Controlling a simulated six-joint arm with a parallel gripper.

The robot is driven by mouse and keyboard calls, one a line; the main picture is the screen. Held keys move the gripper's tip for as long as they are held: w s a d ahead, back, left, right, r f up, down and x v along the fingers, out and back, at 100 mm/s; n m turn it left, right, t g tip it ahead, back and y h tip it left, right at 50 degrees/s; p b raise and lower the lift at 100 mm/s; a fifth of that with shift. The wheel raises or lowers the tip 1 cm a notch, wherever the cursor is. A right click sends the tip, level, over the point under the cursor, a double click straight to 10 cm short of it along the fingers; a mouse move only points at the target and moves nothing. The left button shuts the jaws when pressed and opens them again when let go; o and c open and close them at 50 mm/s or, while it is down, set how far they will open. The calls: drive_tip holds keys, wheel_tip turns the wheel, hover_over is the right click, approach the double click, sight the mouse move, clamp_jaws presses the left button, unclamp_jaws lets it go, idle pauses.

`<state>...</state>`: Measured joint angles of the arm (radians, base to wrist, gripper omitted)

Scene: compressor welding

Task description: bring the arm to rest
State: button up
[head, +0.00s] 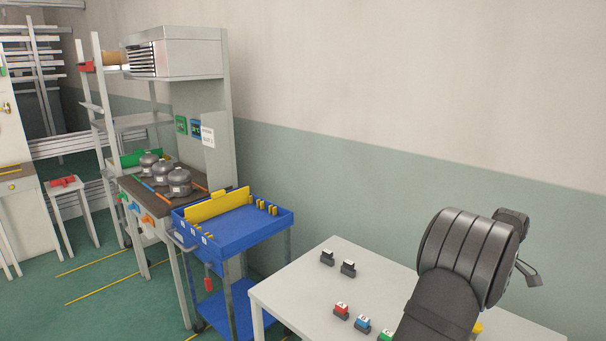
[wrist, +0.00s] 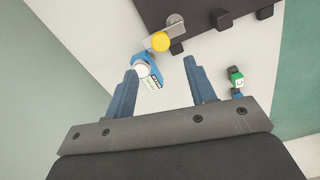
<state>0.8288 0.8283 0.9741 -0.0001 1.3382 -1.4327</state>
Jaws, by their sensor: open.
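Beyond the left fingertip is a blue part with a white round top and a small label (wrist: 146,72). A yellow round knob (wrist: 160,41) sits just beyond it. In the head view my dark arm hangs over the right part of the white table (head: 300,290); the gripper fingers do not show there.
Red (head: 341,310), blue (head: 362,323) and green (head: 385,336) lettered blocks stand on the table. A blue cart (head: 235,235) and a workbench with compressors (head: 179,182) stand to the left. A wall is behind.

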wheel_tip(320, 180, up, 9)
wheel_tip(320, 180, down, 18)
drive_tip(key=shift+r, duration=0.1)
drive_tip(key=shift+f+m, duration=0.2)
drive_tip(key=shift+m, duration=0.1)
drive_tip(key=m, duration=0.1)
drive_tip(key=s+m, duration=0.1)
drive_tip(key=m, duration=0.2)
drive_tip(key=shift+s+d+m, duration=0.2)
drive_tip(key=shift+d+m, duration=0.2)
drive_tip(key=m, duration=0.2)
drive_tip(key=s+m, duration=0.1)
drive_tip(key=m, duration=0.3)
drive_tip(key=s+m, duration=0.1)
drive_tip(key=m, duration=0.1)
drive_tip(key=shift+s, duration=0.1)
drive_tip(key=shift+s+a+m, duration=0.2)
drive_tip(key=shift+s+m, duration=0.05)
drive_tip(key=shift+m, duration=0.75)
drive_tip(key=shift+s+a+m, duration=0.15)
drive_tip(key=shift+s+m, duration=0.05)
drive_tip(key=shift+m, duration=0.8)
drive_tip(key=shift+o, duration=0.4)
